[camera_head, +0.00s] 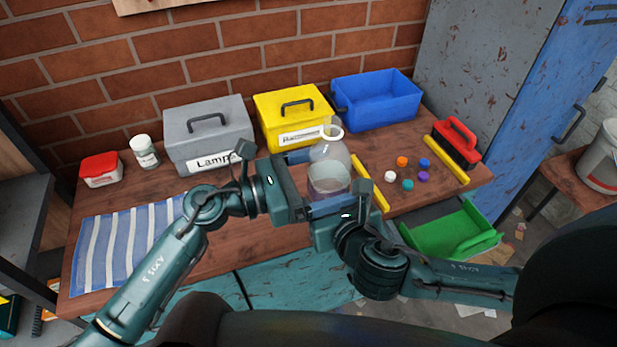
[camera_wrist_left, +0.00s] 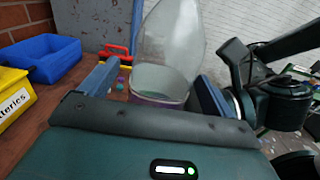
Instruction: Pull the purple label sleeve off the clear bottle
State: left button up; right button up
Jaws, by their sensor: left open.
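The clear bottle (camera_head: 329,160) stands upright, with a pale ring at its open mouth. It also shows large in the left wrist view (camera_wrist_left: 170,45). The purple label sleeve (camera_wrist_left: 158,101) shows as a band low on the bottle in that view; its lower part is hidden behind my gripper. My left gripper (camera_head: 328,181) is open, with one blue finger on each side of the bottle's lower body. I cannot tell whether the fingers touch it. My right gripper (camera_head: 336,230) is close in front of the bottle, below the left fingers; its fingertips are hidden.
Behind stand a grey box (camera_head: 209,140), a yellow box (camera_head: 293,118) and an open blue bin (camera_head: 376,100). Several coloured caps lie right of the bottle, between yellow strips, near a red-handled brush (camera_head: 457,140). A striped cloth (camera_head: 128,245) lies left; a green tray (camera_head: 452,231) sits lower right.

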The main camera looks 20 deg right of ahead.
pick_arm(q)
jog(key=c, duration=1)
